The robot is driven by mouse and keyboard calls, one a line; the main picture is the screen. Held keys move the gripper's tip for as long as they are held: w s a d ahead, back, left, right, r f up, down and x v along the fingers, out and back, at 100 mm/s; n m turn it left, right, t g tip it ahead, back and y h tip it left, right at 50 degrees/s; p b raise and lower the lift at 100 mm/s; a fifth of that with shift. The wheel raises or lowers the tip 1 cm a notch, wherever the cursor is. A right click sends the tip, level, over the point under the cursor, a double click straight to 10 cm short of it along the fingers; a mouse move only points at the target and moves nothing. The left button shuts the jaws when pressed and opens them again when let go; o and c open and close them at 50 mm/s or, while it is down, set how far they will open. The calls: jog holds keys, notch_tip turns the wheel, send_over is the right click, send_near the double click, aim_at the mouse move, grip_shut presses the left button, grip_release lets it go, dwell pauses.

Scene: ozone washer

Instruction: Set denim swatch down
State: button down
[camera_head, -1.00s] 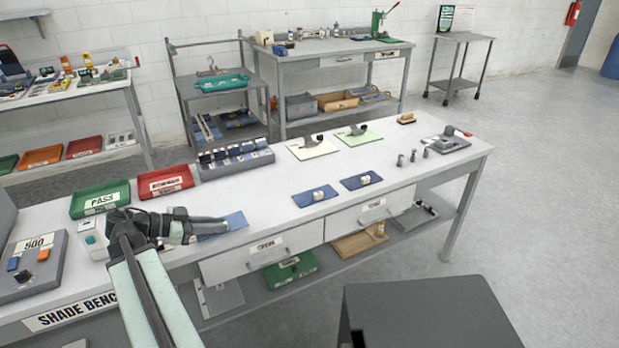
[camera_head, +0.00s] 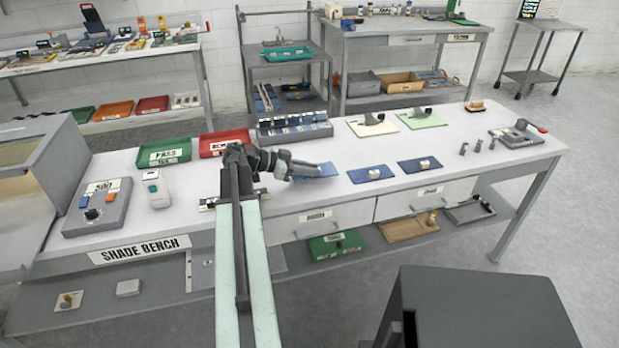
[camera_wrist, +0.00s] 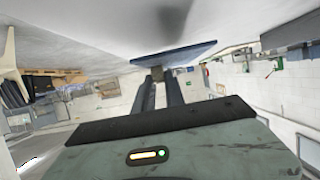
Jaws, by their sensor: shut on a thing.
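My gripper (camera_head: 310,171) is over the front part of the shade bench (camera_head: 230,185). It is shut on a blue denim swatch (camera_head: 322,170), a thin flat piece that juts out beyond the fingers. The swatch shows dark blue in the wrist view (camera_wrist: 185,52), pinched between the fingertips (camera_wrist: 158,74). It is close to the pale surface there; whether it touches I cannot tell. Part of the swatch is hidden by the gripper in the head view.
Two blue swatches (camera_head: 371,174) (camera_head: 418,166) with small pale pieces on them lie just right of my gripper. Behind are a green PASS tray (camera_head: 164,153), a red tray (camera_head: 224,143) and a grey sample rack (camera_head: 294,131). A grey control box (camera_head: 97,207) is left.

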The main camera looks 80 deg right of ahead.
aim_at(310, 177)
notch_tip(310, 177, down, 4)
jog(key=b, duration=0.2)
jog(key=shift+w+b, duration=0.1)
jog(key=shift+b, duration=0.3)
jog(key=shift+r, duration=0.25)
jog(key=shift+f, duration=0.15)
jog(key=c, duration=1.4)
grip_release()
jog(key=shift+a, duration=0.1)
jog(key=shift+r+p, duration=0.3)
jog(key=shift+p, duration=0.1)
jog(key=p+v, duration=0.4)
jog(key=v, duration=0.7)
jog(key=shift+w+r, duration=0.2)
jog(key=shift+w+a, duration=0.15)
jog(key=shift+w, duration=0.05)
